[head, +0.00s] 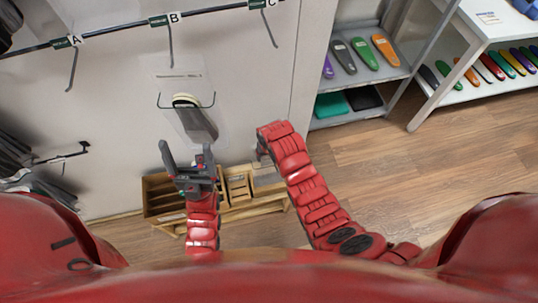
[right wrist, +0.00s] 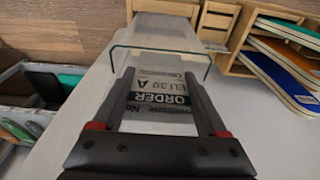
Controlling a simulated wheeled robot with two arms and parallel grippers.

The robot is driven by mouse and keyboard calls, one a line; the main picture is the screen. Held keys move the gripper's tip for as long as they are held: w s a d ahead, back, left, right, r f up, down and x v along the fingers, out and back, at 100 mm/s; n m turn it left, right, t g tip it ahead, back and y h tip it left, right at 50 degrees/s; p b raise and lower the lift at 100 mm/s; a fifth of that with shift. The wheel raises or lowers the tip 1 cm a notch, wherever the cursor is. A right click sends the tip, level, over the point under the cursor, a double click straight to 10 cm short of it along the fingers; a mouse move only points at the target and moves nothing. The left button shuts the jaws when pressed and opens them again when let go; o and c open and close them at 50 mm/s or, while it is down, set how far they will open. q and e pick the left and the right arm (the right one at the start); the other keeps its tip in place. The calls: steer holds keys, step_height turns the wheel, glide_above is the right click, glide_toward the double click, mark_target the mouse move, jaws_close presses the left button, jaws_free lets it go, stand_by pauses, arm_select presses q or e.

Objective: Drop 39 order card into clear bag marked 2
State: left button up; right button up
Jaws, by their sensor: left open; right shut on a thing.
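The order card (right wrist: 160,98) shows in the right wrist view, white with a dark band reading ORDER and a line that looks like EU 39 A. My right gripper (right wrist: 158,76) is shut on it. In the head view my right gripper (head: 262,150) is mostly hidden by its own arm, near the wall. A clear bag (head: 193,120) hangs against the wall in the head view, with a dark insole inside; I cannot read a number on it. My left gripper (head: 186,153) is open and empty, just below the bag in the picture.
A clear green-edged panel (right wrist: 160,47) stands just beyond the card. Hooks marked A, B and C (head: 268,30) line the wall rail. A wooden organizer (head: 160,195) stands low behind my left gripper. Shelves with coloured insoles (head: 364,52) are at right; the floor between is clear.

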steer(key=shift+s+f, duration=0.35)
steer(key=o, duration=1.2)
steer(key=shift+d, duration=0.1)
steer(key=shift+s+f, duration=0.1)
steer(key=shift+s, duration=0.05)
step_height(320, 180, up, 18)
steer(key=s+p, duration=0.2)
steer(key=p, duration=0.6)
steer(key=shift+d, duration=0.25)
steer(key=shift+s, duration=0.1)
